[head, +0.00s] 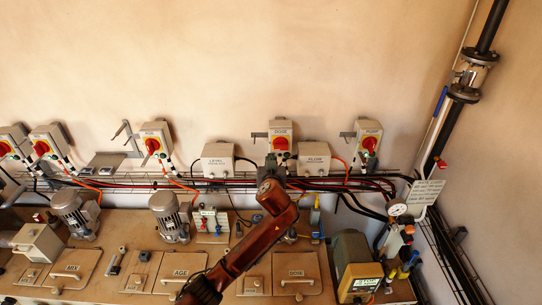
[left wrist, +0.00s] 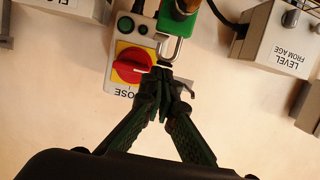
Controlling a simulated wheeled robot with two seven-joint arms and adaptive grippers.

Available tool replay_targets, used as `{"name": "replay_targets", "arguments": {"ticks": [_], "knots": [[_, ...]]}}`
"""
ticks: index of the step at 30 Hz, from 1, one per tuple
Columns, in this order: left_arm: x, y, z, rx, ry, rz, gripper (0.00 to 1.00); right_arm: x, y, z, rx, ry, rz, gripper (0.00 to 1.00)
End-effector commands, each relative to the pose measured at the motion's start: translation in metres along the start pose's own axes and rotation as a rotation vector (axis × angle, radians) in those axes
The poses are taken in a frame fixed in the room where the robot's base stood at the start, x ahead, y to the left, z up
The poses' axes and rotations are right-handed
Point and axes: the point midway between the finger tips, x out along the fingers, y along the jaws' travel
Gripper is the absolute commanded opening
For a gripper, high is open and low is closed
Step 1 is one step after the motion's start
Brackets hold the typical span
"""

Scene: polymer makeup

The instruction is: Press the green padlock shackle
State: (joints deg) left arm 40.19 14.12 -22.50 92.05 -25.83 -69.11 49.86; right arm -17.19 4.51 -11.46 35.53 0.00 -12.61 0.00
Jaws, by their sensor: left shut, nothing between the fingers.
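The green padlock (left wrist: 180,20) shows at the top of the left wrist view, with its metal shackle (left wrist: 174,50) pointing toward my fingers. It is beside a grey switch box with a red rotary knob (left wrist: 132,66) on a yellow plate. My left gripper (left wrist: 167,76) is shut and empty, its fingertips just below the shackle. Whether they touch it I cannot tell. In the head view my left gripper (head: 270,168) is raised in front of the wall, below the middle switch box (head: 281,134); the padlock cannot be made out there. My right gripper is not in view.
A grey level box (left wrist: 275,38) is at the right in the left wrist view. In the head view, a cable tray (head: 200,183) runs along the wall below several switch boxes. A bench with motors (head: 170,215) and lidded hatches (head: 180,270) lies below.

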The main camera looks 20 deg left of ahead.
Motion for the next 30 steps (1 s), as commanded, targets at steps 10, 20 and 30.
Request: {"name": "replay_targets", "arguments": {"ticks": [10, 20, 30], "knots": [[0.002, 0.000, 0.010, -0.003, -0.002, -0.001, 0.00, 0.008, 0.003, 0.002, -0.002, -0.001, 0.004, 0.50], [0.005, -0.001, 0.021, -0.001, -0.004, -0.001, 0.00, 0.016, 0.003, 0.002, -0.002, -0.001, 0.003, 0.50], [0.002, 0.001, 0.008, -0.001, -0.004, 0.000, 0.00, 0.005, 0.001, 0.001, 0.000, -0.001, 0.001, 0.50]]}}
